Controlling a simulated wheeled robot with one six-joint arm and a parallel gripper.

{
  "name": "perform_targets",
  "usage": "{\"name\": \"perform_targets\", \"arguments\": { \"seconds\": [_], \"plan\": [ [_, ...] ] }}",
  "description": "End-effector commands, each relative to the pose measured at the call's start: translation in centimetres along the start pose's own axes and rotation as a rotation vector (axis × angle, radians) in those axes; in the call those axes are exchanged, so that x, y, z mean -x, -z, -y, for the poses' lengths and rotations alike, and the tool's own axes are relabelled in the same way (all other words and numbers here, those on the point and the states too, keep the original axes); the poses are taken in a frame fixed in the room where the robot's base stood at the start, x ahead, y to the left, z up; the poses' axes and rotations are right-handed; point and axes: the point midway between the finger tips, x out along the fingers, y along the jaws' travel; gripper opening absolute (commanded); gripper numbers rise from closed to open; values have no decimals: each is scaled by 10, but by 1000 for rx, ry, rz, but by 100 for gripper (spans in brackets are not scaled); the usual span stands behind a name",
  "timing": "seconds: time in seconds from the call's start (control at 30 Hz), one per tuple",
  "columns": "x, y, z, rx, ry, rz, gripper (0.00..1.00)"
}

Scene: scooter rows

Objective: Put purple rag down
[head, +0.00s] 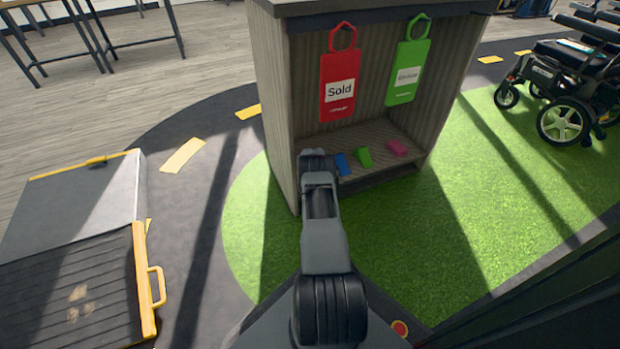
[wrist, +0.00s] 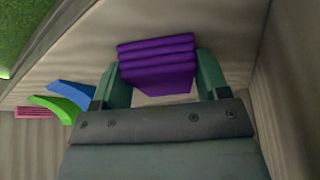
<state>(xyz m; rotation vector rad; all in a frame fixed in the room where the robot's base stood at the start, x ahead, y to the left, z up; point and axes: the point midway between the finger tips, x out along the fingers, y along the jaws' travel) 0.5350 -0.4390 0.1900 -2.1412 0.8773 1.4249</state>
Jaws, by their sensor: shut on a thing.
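In the wrist view, a folded purple rag (wrist: 157,62) sits between the two green fingers of my gripper (wrist: 160,78). The fingers are shut on its sides. Pale cabinet surfaces lie around and behind the rag; I cannot tell whether it touches the shelf. In the head view my arm reaches to the left end of the cabinet's low shelf (head: 378,146), and my gripper and the rag are hidden behind the arm.
Blue (head: 341,164), green (head: 364,156) and pink (head: 396,148) items lie on the shelf right of my arm. Red "Sold" (head: 338,110) and green (head: 407,86) tags hang above. The cabinet's side wall (head: 268,100) is close on the left. A ramp (head: 75,270) stands at left.

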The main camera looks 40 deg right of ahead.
Motion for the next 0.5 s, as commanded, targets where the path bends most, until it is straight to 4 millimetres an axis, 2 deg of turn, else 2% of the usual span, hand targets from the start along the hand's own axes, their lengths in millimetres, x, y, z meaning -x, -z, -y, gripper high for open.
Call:
{"name": "perform_targets", "arguments": {
  "seconds": [0.03, 0.27, 0.5],
  "plan": [
    [0, 0, 0, 0, 0, 0, 71],
    [0, 0, 0, 0, 0, 1, 93],
    [0, 0, 0, 0, 0, 0, 94]
  ]
}}
